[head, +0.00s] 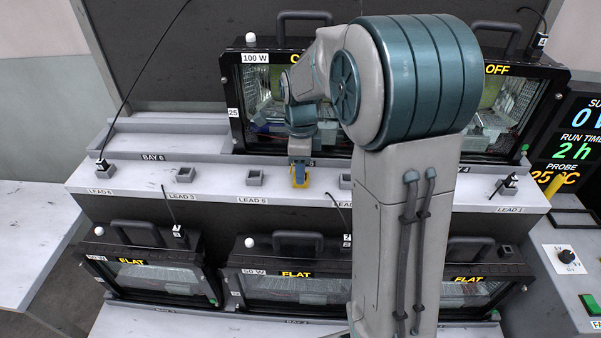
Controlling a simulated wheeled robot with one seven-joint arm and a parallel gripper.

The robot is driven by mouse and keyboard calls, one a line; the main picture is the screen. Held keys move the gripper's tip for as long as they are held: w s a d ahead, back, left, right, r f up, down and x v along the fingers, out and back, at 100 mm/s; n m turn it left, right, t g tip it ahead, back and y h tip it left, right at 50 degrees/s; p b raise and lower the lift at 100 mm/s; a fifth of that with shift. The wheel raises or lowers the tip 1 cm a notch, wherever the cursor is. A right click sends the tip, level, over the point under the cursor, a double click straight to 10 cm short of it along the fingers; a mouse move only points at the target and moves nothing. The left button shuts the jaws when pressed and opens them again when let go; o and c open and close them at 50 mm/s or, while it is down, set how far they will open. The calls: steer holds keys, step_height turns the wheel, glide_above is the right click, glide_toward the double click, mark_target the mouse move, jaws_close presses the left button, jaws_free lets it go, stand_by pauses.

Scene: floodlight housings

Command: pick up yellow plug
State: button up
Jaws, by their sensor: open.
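My gripper (300,173) is at the end of my arm, low over the front shelf, between two small grey sockets. Yellow shows right at its tip, around a darker middle. It is too small to tell whether this is the yellow plug or the fingers themselves. The jaws are open. A separate yellow upright piece (553,185) stands at the right, below the display; I cannot tell whether it is the plug. No other yellow plug can be made out, and my arm hides part of the shelf.
The shelf (218,184) carries grey sockets (180,173) and black plugs with cables at both ends (105,165). A large floodlight housing (262,45) stands behind. Smaller handled housings (137,232) line the front below. A control panel with a knob (567,257) is at right.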

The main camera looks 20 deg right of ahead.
jaws_close()
steer(key=shift+r, duration=0.1)
